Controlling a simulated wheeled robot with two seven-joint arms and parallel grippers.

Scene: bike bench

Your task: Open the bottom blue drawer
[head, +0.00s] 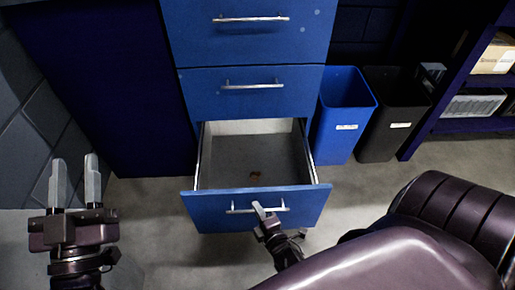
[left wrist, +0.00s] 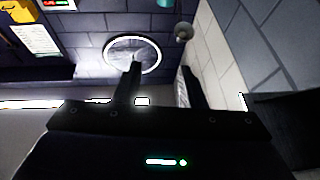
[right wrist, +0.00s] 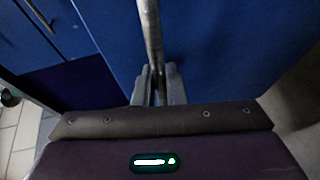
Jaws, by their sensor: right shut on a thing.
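The bottom blue drawer (head: 220,211) is pulled out from the cabinet, and its grey inside shows with a small brownish mark or item on its floor. Its silver bar handle (head: 243,209) runs across the front. My right gripper (head: 262,211) is at the right part of this handle. In the right wrist view its fingers (right wrist: 158,88) are closed around the handle bar (right wrist: 151,35). My left gripper (head: 75,175) is raised at the left, its two fingers apart with nothing between them. The left wrist view shows the same open fingers (left wrist: 162,88).
Two closed blue drawers (head: 250,78) are above the open one. A blue bin (head: 343,115) and a black bin (head: 392,110) stand right of the cabinet. A shelf (head: 470,90) is at the far right. Floor in front of the drawer is free around my arm.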

